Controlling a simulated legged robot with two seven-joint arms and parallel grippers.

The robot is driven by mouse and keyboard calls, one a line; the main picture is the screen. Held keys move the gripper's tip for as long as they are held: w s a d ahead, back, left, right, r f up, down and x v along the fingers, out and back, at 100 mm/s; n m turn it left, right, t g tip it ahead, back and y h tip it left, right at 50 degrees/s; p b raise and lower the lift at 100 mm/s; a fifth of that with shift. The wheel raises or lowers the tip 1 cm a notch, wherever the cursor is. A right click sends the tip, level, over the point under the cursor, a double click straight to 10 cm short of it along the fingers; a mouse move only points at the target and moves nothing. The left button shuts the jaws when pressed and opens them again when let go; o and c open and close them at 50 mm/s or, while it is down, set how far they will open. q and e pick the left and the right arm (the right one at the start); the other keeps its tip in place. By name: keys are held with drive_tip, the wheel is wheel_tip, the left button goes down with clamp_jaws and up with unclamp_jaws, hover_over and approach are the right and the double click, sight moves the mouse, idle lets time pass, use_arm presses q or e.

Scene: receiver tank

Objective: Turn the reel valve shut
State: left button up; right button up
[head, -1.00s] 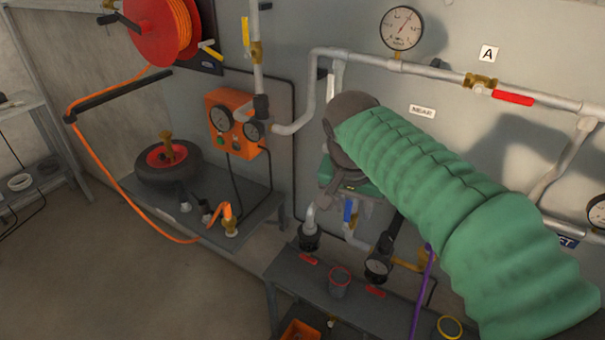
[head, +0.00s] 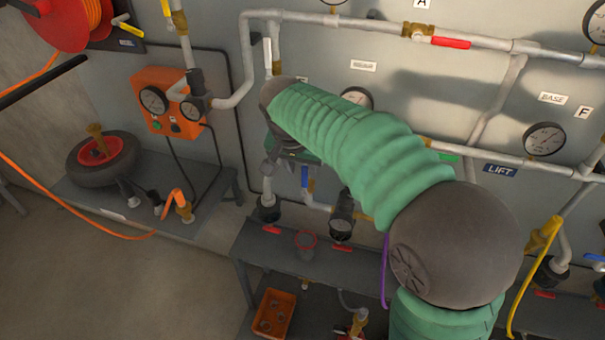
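The orange hose reel (head: 62,22) is at the top left, cut by the frame's edge. A yellow lever (head: 128,28) shows beside it, above a small blue label whose text I cannot read. A brass valve (head: 179,20) with an upright yellow handle (head: 166,8) sits on the vertical pipe right of the reel. I cannot tell for certain which is the reel valve. My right arm, in a green sleeve, crosses the middle. My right gripper (head: 287,152) is mostly hidden behind its wrist, well below and right of these valves; its fingers cannot be made out. My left gripper is out of view.
An orange gauge box (head: 165,105) hangs on the wall left of my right wrist. A low bench (head: 200,212) carries a wheel (head: 103,158) and fittings. A black bar (head: 42,82) sticks out below the reel. Pipes and a red-handled valve (head: 450,42) run along the wall.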

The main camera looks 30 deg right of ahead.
sight(305, 182)
drive_tip(key=shift+x, duration=1.1)
drive_tip(key=shift+d+f, duration=0.15)
drive_tip(key=shift+d, duration=0.2)
drive_tip(key=shift+a, duration=0.15)
clamp_jaws()
